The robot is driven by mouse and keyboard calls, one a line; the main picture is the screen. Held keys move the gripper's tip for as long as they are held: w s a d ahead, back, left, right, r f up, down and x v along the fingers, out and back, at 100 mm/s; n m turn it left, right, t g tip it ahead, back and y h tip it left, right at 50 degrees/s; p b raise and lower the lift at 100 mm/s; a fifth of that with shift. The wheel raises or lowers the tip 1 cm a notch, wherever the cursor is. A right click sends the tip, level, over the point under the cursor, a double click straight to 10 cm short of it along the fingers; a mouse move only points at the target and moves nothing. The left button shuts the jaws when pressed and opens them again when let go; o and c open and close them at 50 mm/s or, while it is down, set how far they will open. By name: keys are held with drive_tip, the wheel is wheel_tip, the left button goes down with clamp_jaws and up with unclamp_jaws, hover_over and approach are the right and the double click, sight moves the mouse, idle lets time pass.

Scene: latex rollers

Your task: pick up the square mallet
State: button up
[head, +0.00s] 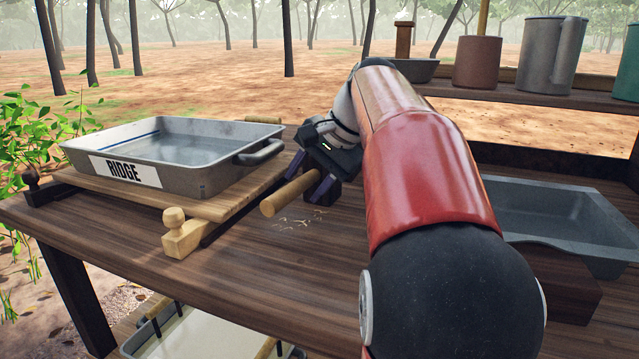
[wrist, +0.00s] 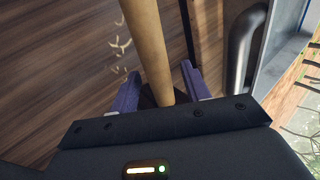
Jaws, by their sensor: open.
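The square mallet shows as a pale round wooden handle (head: 288,194) lying over the table beside the RIDGE tray. A dark block at the handle's far end, by my gripper, looks like its head, but it is mostly hidden. My gripper (head: 306,180) is open and low over the table, its purple fingers on either side of the handle. In the wrist view the handle (wrist: 147,40) runs from the top edge down between the fingertips of my gripper (wrist: 160,78). I cannot tell whether either finger touches it.
A grey metal tray (head: 200,180) labelled RIDGE stands on a wooden frame (head: 205,207) left of my gripper. A grey basin (head: 560,208) is at the right. Cups and a jug (head: 550,60) stand on a back shelf. Pale shavings lie near the handle. The front table (head: 270,265) is clear.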

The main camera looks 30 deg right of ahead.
drive_tip(key=shift+w+a+f, duration=0.1)
drive_tip(key=shift+w+f, duration=0.1)
drive_tip(key=shift+f, duration=0.15)
drive_tip(key=shift+c, duration=0.4)
drive_tip(key=c, duration=0.9)
drive_tip(key=shift+r, duration=0.1)
clamp_jaws()
drive_tip(key=shift+r, duration=0.1)
